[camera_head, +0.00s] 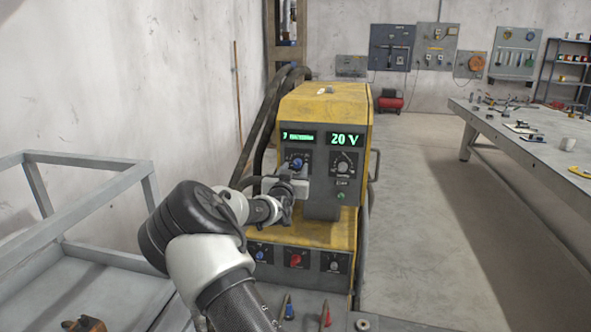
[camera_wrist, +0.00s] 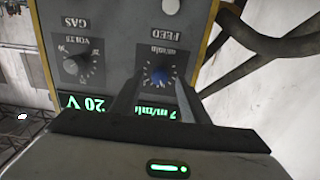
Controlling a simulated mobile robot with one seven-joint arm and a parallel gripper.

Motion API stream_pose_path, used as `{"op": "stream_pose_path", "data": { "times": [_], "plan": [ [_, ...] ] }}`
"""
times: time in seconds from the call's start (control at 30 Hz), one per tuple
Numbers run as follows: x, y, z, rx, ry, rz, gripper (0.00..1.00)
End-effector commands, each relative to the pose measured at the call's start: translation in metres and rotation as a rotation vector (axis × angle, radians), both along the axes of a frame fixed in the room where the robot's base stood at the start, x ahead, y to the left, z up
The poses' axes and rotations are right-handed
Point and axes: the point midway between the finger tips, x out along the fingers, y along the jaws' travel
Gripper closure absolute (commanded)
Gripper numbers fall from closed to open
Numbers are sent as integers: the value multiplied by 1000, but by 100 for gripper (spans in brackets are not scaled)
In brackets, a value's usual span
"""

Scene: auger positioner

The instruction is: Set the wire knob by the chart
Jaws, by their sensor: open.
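A yellow welding machine (camera_head: 325,105) has a dark front panel with a blue knob (camera_head: 297,162) at its left, under a green display (camera_head: 299,136). In the wrist view, which is upside down, the blue knob (camera_wrist: 161,76) sits by the word FEED and its display (camera_wrist: 150,113) appears to read 7 m/min. My gripper (camera_head: 288,183) is at the panel, just below the knob in the head view. In the wrist view its open fingers (camera_wrist: 157,88) stand on either side of the knob; contact cannot be told. No readable chart shows.
A grey voltage knob (camera_head: 343,167) sits right of the blue one, under a 20 V display (camera_head: 344,139). The lower panel has a blue knob (camera_head: 262,254), a red knob (camera_head: 296,260) and a grey knob (camera_head: 334,264). A metal frame (camera_head: 75,255) stands left and a workbench (camera_head: 530,135) right.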

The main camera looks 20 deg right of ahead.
Motion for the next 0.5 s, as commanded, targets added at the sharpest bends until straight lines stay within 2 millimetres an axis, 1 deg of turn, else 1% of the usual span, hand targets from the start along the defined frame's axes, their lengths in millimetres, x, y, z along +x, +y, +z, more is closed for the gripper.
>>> {"op": "stream_pose_path", "data": {
  "times": [0.07, 0.17, 0.47, 0.5],
  "plan": [
    [6, -5, -1, 0, 1, -1, 59],
    [11, -8, 0, -1, 1, 0, 59],
    [13, -9, 0, 1, 1, 0, 59],
    [13, -9, 0, 1, 1, 0, 66]
  ]
}}
